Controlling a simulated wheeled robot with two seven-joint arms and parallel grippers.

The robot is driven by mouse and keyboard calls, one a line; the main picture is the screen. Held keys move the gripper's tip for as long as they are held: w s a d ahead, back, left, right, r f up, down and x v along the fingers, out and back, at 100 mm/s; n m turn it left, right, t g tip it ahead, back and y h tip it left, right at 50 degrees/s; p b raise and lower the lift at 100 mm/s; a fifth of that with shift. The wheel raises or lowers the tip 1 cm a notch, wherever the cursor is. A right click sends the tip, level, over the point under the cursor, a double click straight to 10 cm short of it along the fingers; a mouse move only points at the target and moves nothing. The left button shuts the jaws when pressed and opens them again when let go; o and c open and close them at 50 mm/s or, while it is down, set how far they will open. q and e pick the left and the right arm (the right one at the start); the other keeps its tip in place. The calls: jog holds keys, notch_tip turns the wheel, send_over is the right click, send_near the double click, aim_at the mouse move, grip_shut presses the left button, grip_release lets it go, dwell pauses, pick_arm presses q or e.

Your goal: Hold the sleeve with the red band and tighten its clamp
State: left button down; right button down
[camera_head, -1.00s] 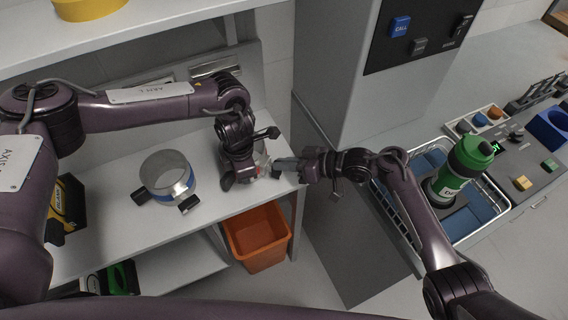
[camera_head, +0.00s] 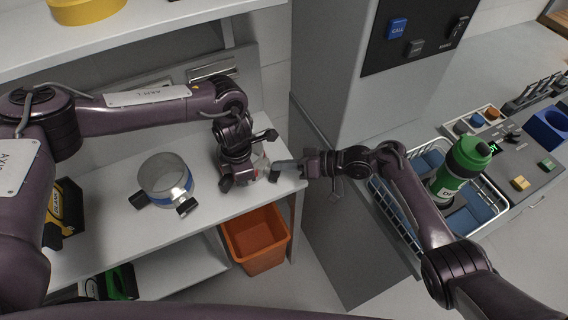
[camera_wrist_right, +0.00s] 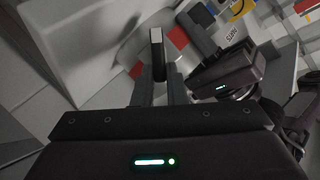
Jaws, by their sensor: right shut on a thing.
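The sleeve with the red band (camera_head: 262,168) is at the right end of the grey shelf, mostly hidden by my grippers. It looks clear, with red patches of its band (camera_wrist_right: 178,38) in the right wrist view. My left gripper (camera_head: 245,175) is at its left side; its fingertips are hidden, so its grip cannot be told. My right gripper (camera_head: 280,170) reaches in from the right. In the right wrist view its fingers (camera_wrist_right: 160,75) are shut on a dark, pale-edged piece beside the red band, which appears to be the clamp (camera_wrist_right: 157,45).
Another clear sleeve with a blue band (camera_head: 165,182) stands left on the shelf (camera_head: 120,235). An orange bin (camera_head: 257,240) is below. A grey column (camera_head: 345,110) stands close behind my right gripper. A wire basket (camera_head: 400,228) with a green bottle (camera_head: 460,170) is at right.

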jog(key=c, duration=1.5)
grip_release()
jog(key=shift+o, duration=0.2)
